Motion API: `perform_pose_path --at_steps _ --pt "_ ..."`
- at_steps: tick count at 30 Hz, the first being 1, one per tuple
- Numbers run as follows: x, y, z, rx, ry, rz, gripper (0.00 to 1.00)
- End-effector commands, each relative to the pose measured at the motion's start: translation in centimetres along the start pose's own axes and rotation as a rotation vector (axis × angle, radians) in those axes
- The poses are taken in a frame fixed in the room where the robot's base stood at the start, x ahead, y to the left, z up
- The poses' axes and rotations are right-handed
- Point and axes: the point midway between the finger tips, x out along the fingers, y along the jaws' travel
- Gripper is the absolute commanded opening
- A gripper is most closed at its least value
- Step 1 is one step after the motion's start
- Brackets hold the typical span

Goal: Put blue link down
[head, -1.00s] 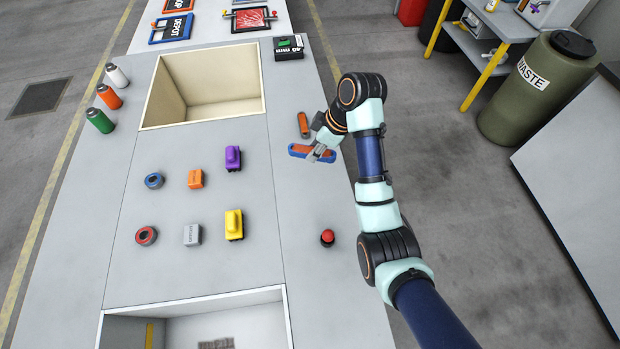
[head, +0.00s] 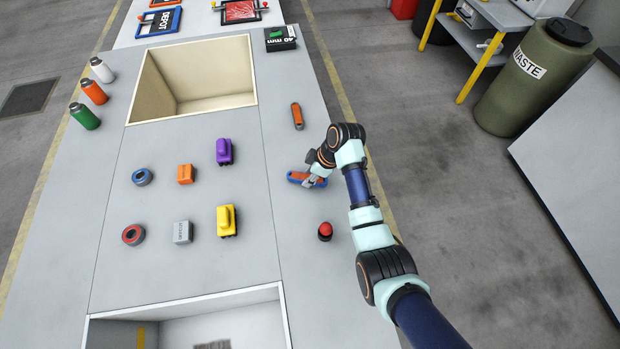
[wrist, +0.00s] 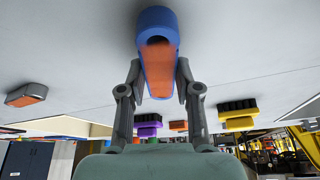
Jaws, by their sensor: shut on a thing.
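The blue link (head: 297,178) is a long rounded piece with an orange middle. It lies crosswise low over the right part of the grey table, and my gripper partly covers its right end. My gripper (head: 312,173) is shut on it. In the wrist view the blue link (wrist: 156,18) sits between the two fingers of my gripper (wrist: 158,75), with its dark round hole showing. I cannot tell whether the link touches the table.
A grey and orange link (head: 297,116) lies beyond my gripper. A red button (head: 325,231) stands nearer. Purple (head: 224,151) and yellow (head: 227,221) blocks stand to the left. An open bin (head: 190,103) is sunk in the table (head: 255,255). Bare table surrounds the link.

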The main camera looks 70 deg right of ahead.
Motion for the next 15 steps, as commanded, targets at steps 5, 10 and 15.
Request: perform_pose_path --at_steps 5,10,15 --pt "0.89 0.09 0.33 -0.001 0.002 0.003 0.00" --pt "1.02 0.06 0.39 -0.001 0.001 0.002 0.00" --pt "1.19 0.02 0.49 0.000 0.000 0.001 0.49"
